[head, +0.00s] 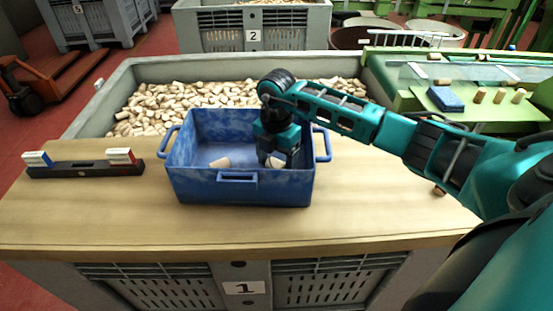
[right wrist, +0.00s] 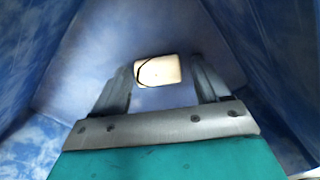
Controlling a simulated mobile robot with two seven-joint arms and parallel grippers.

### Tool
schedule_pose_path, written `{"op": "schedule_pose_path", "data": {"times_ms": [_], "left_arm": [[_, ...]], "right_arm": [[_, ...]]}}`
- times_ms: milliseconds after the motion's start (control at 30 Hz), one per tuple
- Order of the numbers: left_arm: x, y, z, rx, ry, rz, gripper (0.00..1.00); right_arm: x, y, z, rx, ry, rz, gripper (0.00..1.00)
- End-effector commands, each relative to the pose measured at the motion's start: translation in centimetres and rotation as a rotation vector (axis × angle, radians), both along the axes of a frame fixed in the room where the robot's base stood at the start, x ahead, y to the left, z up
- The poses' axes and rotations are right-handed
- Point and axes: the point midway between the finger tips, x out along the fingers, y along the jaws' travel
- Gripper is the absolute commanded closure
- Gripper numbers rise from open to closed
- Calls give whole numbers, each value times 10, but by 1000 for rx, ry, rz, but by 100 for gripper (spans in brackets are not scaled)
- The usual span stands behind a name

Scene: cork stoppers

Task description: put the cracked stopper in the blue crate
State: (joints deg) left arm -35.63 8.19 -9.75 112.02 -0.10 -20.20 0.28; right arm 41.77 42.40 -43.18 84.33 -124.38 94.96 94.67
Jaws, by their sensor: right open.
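The blue crate (head: 240,192) stands on the wooden board. My right gripper (head: 275,158) reaches down inside its right half. In the right wrist view the open fingers (right wrist: 160,85) point at the crate's blue floor. A pale stopper (right wrist: 158,71) with a dark curved crack line lies between and just beyond the fingertips; I cannot tell whether either finger touches it. In the head view a stopper (head: 275,163) shows by the fingers, partly hidden by them. Another stopper (head: 220,163) lies in the crate's left half. My left gripper is not in view.
A large bin of loose stoppers (head: 170,101) lies behind the board. A dark holder (head: 85,169) with two coloured blocks is at the left. One stopper (head: 440,190) is on the right, below my arm. A green machine (head: 400,95) carries several stoppers and a blue block (head: 445,99).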

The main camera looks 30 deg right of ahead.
Motion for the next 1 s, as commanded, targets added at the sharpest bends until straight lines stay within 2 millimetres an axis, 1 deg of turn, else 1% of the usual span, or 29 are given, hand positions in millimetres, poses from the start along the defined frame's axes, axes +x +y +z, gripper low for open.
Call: {"op": "schedule_pose_path", "data": {"times_ms": [167,400,500,600,700,800,1000], "left_arm": [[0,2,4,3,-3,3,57],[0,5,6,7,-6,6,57],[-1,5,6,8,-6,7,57],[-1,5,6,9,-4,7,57],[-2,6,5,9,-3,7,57],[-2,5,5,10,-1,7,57],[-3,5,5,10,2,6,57]], "right_arm": [[1,-1,19,0,-3,0,25],[1,0,71,0,-5,0,25],[1,0,91,0,-5,-1,25],[1,0,107,1,-4,0,25],[1,0,117,0,-3,0,25],[0,0,122,0,-1,0,25],[0,0,123,0,0,-1,25]]}}
